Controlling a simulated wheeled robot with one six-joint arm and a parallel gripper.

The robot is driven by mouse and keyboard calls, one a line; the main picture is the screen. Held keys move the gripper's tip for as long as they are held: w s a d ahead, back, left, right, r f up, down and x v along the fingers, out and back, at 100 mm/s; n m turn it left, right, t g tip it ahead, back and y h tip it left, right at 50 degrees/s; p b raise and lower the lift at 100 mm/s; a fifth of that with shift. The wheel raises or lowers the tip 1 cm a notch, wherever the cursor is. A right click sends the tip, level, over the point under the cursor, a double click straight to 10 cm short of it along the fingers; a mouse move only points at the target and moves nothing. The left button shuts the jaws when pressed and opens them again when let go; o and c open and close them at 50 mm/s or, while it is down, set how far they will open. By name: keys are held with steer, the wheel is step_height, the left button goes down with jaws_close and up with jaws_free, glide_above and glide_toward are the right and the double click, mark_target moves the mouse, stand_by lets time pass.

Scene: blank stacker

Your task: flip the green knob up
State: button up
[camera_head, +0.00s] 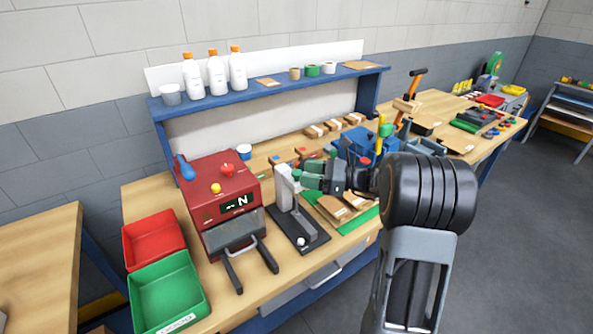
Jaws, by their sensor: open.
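My gripper (304,176) reaches in from the right, held level with its jaws toward the left, at the top of a small grey upright stand (284,190) on a black base. Its jaws are open. Green pieces show at the jaw ends, against the stand's top. I cannot tell which of this green is fingertip and which is the green knob. The knob's up or down position and any touch cannot be made out, as the jaws cover that spot. A white ball (301,241) sits at the front of the black base.
A red machine (222,199) with a display and front handle stands left of the stand. Red (153,239) and green (167,291) bins lie further left. Blue parts (357,143) and tools crowd behind my arm. A blue shelf (262,90) with bottles spans the back.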

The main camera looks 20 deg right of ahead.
mark_target(297, 172)
steer(key=shift+x, duration=1.85)
steer(key=shift+c, duration=0.4)
jaws_close()
